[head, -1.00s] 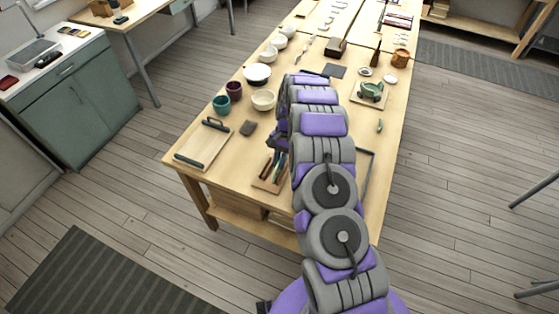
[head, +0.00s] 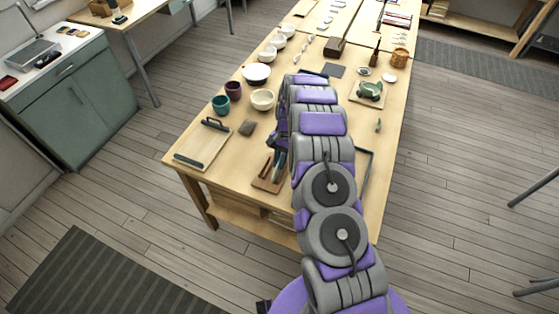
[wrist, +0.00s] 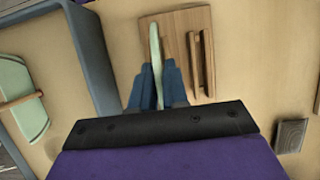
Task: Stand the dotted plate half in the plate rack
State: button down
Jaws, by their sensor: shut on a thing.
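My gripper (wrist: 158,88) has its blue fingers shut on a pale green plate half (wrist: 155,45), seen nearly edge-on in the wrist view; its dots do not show. The wooden plate rack (wrist: 203,75) lies beneath, with two upright bars right of the plate half. The plate half overlaps the left part of the rack's base in this view. I cannot tell whether it touches the base. In the head view the rack (head: 264,184) is at the table's near edge, with my gripper (head: 278,158) just above it, partly hidden by my arm.
Another pale green piece (wrist: 22,110) with a wooden strip across it lies left in the wrist view. A blue-grey frame (wrist: 92,70) stands between. A dark block (wrist: 291,135) is at right. A board (head: 203,148), cups and bowls occupy the table's left side.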

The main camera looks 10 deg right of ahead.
jog(key=shift+f, duration=1.4)
dwell(2.2)
jog(key=c, duration=1.1)
grip_release()
jog(key=shift+o, duration=0.5)
jog(key=o, duration=0.4)
jog(key=shift+r, duration=0.2)
jog(key=shift+r+p, duration=1.15)
jog(key=shift+r, duration=1.65)
